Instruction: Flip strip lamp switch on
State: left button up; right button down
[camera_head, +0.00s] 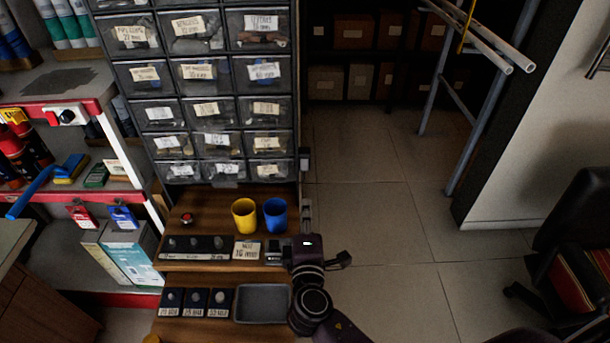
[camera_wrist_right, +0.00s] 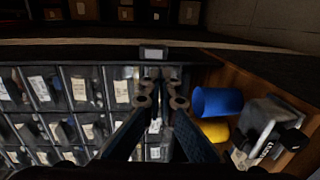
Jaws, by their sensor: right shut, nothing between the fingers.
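A small dark box with a pale face (camera_wrist_right: 153,53) shows straight ahead of my right gripper in the right wrist view. It may be the lamp switch; its lever position cannot be told. In the head view a small dark box (camera_head: 305,160) sits at the right side of the drawer cabinet. My right gripper (camera_head: 306,244) is over the right edge of the wooden counter, below that box in the picture. In the wrist view its fingers (camera_wrist_right: 160,98) are shut and empty, with a visible gap before the pale-faced box. My left gripper is not in view.
The drawer cabinet (camera_head: 205,110) stands behind the counter. A yellow cup (camera_head: 244,215) and a blue cup (camera_head: 275,214) stand left of my right gripper. A grey tray (camera_head: 262,318) lies nearer.

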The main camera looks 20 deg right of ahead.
aim_at(305, 169)
jog(key=b+x, duration=0.2)
jog(key=x, duration=1.1)
jog(key=shift+w+f, duration=0.1)
jog(key=shift+w, duration=0.05)
